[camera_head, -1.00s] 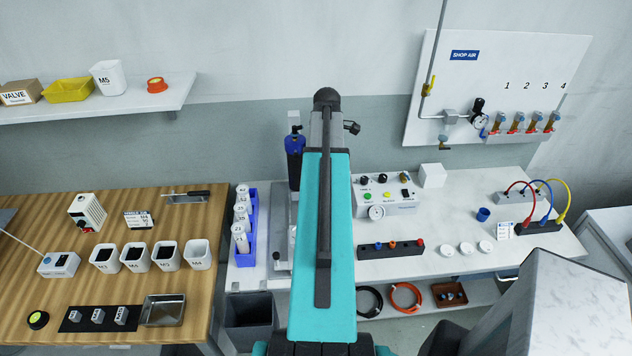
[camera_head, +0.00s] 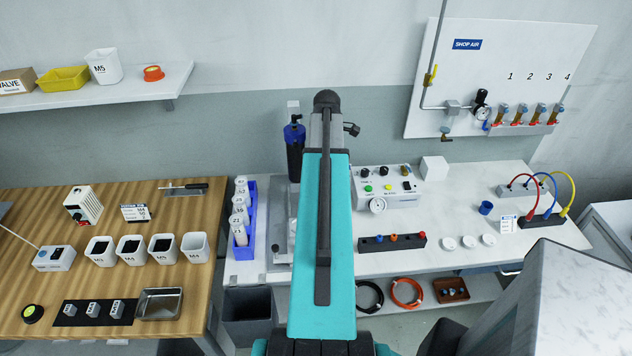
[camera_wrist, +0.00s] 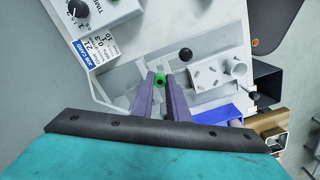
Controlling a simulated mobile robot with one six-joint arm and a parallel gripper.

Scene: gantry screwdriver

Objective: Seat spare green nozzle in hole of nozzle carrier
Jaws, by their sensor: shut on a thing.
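In the wrist view my gripper (camera_wrist: 160,78) is shut on a small green nozzle (camera_wrist: 160,82), which sits between the purple fingertips with a dark centre showing. In the head view the gripper is hidden behind my teal arm. A long black block (camera_head: 368,246) with blue, red and orange pieces on top lies on the white bench right of my arm. It looks like the nozzle carrier, but its open hole is too small to make out. I cannot make out this block in the wrist view.
A control box with a gauge (camera_head: 400,195) stands behind the black block, and white round lids (camera_head: 468,242) lie to its right. A blue bottle rack (camera_head: 252,222) is left of my arm. In the wrist view a black ball knob (camera_wrist: 185,54) is close to the fingers.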

